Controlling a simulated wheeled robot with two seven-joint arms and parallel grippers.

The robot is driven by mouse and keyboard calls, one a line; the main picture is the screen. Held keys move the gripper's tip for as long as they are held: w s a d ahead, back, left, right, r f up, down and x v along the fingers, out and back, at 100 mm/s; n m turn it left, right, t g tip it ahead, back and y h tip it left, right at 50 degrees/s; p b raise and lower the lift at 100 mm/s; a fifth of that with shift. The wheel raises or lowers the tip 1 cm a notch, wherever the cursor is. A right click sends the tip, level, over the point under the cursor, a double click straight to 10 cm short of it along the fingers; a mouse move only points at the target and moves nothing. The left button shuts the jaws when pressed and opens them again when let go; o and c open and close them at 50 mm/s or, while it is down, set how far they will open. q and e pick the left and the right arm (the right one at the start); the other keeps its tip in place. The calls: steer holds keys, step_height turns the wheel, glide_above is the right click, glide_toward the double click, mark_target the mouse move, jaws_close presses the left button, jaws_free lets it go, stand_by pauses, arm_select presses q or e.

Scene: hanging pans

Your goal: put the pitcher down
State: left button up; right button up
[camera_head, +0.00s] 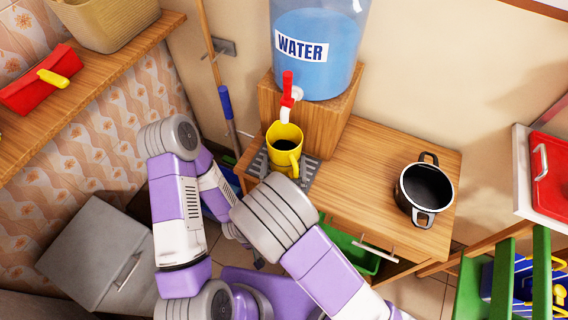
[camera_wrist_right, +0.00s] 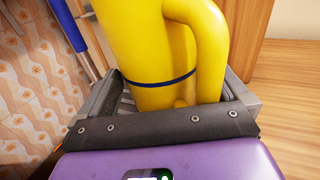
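The yellow pitcher (camera_head: 273,152) is upright over the grey slatted drip tray (camera_head: 312,168), under the red and white tap (camera_head: 287,97) of the water dispenser. Its inside looks dark. In the right wrist view the pitcher (camera_wrist_right: 145,45) fills the middle, with its handle on the right and a thin dark blue band; its base is hidden behind my gripper's dark front. My right gripper (camera_wrist_right: 160,125) is right at the pitcher, but its fingertips are hidden, so its grip cannot be told. My left arm is folded on the left, its gripper not clearly seen.
A black pot (camera_head: 427,187) stands on the wooden cabinet top (camera_head: 365,165), with bare wood between it and the tray. The water jug (camera_head: 318,50) is on a wooden stand (camera_head: 318,125) behind the pitcher. A blue-handled pole (camera_head: 226,103) leans at left.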

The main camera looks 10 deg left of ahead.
steer(key=shift+r, duration=0.15)
steer(key=shift+s+r, duration=0.1)
steer(key=shift+s, duration=0.15)
steer(key=s+d+p, duration=0.1)
steer(key=s, duration=1)
steer(key=shift+s+d+p, duration=0.2)
steer(key=shift+s+p, duration=0.05)
steer(key=shift+p, duration=0.1)
steer(key=shift+d, duration=0.1)
